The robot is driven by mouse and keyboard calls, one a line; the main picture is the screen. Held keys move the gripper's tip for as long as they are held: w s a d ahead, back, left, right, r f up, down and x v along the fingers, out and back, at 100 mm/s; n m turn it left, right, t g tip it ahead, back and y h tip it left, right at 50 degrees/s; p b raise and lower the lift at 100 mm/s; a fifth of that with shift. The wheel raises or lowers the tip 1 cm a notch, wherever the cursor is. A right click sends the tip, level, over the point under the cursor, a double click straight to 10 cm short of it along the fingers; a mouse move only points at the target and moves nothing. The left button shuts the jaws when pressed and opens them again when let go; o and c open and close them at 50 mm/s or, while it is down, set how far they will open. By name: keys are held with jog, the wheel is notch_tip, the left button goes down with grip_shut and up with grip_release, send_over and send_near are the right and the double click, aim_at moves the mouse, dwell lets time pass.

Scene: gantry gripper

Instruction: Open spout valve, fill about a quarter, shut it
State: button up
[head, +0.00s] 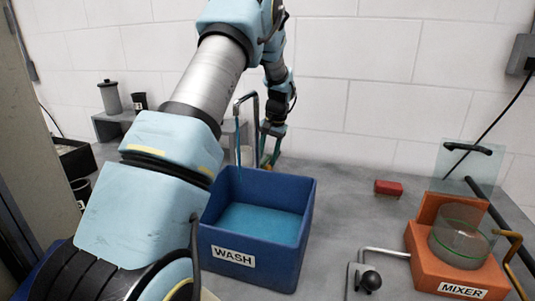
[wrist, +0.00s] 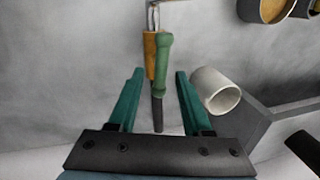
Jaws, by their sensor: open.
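The blue WASH tub (head: 249,262) stands on the bench with blue liquid (head: 262,222) inside, its surface below the rim. The metal gooseneck spout (head: 246,97) arches over the tub's back edge. A thin blue stream (head: 238,148) appears to run down from its left end into the tub. My gripper (head: 270,150) is behind the tub, right of the spout. In the wrist view my gripper (wrist: 160,73) is open, its green fingers either side of a green valve handle (wrist: 165,62). An orange part (wrist: 150,56) shows beside the handle. Contact cannot be told.
A white cup (wrist: 217,90) sits close beside the right finger in the wrist view. The orange MIXER (head: 450,277) with a clear vessel (head: 459,242) stands at right. A red block (head: 388,188) lies on the bench, with free surface around it. My arm crosses the left side.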

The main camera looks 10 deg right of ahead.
jog(key=shift+f, duration=0.25)
grip_shut()
dwell(0.5)
